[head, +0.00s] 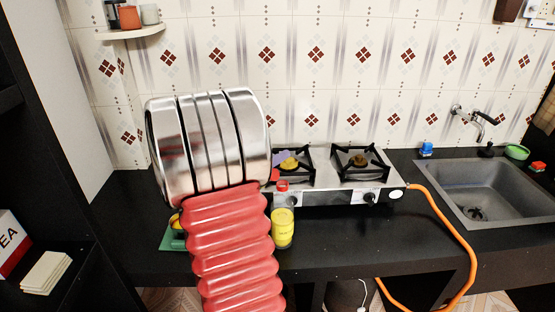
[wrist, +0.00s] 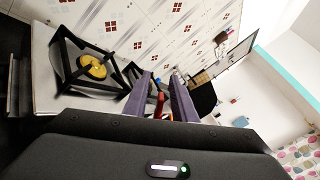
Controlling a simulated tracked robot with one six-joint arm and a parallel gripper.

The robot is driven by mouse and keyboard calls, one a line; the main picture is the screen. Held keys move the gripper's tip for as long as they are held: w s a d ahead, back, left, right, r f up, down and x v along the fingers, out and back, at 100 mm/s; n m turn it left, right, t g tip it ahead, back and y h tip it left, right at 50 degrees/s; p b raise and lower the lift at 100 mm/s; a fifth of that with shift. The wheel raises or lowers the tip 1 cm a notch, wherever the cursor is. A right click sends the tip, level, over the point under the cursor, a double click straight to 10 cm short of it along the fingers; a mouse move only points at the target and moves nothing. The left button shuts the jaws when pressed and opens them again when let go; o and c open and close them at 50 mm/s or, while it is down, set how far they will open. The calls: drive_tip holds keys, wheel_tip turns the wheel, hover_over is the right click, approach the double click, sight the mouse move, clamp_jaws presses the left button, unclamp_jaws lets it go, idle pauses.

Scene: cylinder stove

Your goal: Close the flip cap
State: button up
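A small bottle with yellow lower part (head: 283,228) stands upright on the black counter, in front of the stove's left end. Its red cap (head: 282,186) is on top, above a clear section; it is too small to tell how the flip lid stands. My red ribbed arm and silver links cover the area just left of it. A purple fingertip of my gripper (head: 284,156) shows beyond the bottle, near the left burner. In the wrist view, the two purple fingers of my gripper (wrist: 160,96) are apart. A red piece shows between them; I cannot tell what it is.
The two-burner stove (head: 345,195) stands against the tiled wall, with an orange hose (head: 455,225) running off its right side. A sink (head: 495,188) is at the right. A green item (head: 172,236) is partly hidden behind my arm. Counter right of the bottle is clear.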

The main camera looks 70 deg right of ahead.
drive_tip(key=shift+s+d, duration=0.1)
drive_tip(key=shift+d, duration=0.05)
clamp_jaws()
idle(0.4)
